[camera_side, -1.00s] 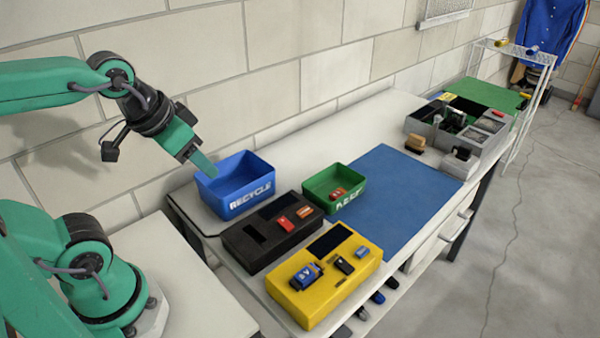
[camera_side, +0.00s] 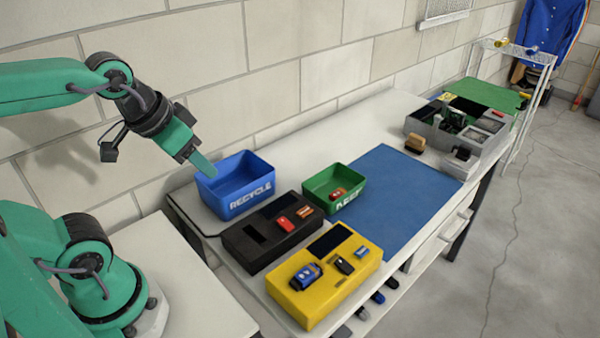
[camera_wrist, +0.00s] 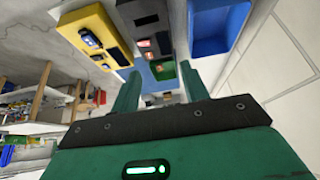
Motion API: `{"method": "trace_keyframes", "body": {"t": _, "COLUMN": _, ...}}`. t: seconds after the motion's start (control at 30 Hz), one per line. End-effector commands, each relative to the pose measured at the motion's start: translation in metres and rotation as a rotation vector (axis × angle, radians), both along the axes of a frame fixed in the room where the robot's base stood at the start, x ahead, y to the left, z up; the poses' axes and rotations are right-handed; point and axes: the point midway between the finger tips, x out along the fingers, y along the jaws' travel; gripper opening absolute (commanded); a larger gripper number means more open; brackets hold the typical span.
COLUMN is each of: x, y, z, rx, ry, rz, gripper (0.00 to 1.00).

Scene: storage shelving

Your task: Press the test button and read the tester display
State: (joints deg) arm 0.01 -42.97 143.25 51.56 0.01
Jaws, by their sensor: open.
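A yellow box (camera_side: 318,305) with a dark panel (camera_side: 331,239) and several small batteries on top stands at the table's near edge. A black box (camera_side: 250,247) behind it has a dark panel, a red piece (camera_side: 286,224) and an orange piece (camera_side: 305,211) on top. I cannot tell which box is the tester, and no display reading is legible. My gripper (camera_side: 203,164) is up and left of both boxes, near the blue bin's rim, touching neither box. In the wrist view its two fingers (camera_wrist: 160,90) are apart with nothing held between them.
A blue recycle bin (camera_side: 237,204) and a smaller green bin (camera_side: 322,200) holding small items stand behind the boxes. A blue mat (camera_side: 405,185) lies to the right. A grey organizer (camera_side: 475,145) stands at the far end. A block wall runs behind the table.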

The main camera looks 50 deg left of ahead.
Motion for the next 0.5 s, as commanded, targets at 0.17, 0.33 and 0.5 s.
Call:
{"method": "trace_keyframes", "body": {"t": 0.17, "x": 0.0000, "y": 0.0000, "z": 0.0000, "rx": 0.000, "ry": 0.000, "rz": 0.000, "gripper": 0.45}}
{"method": "trace_keyframes", "body": {"t": 0.33, "x": 0.0000, "y": 0.0000, "z": 0.0000, "rx": 0.000, "ry": 0.000, "rz": 0.000, "gripper": 0.43}}
{"method": "trace_keyframes", "body": {"t": 0.5, "x": 0.0000, "y": 0.0000, "z": 0.0000, "rx": 0.000, "ry": 0.000, "rz": 0.000, "gripper": 0.10}}
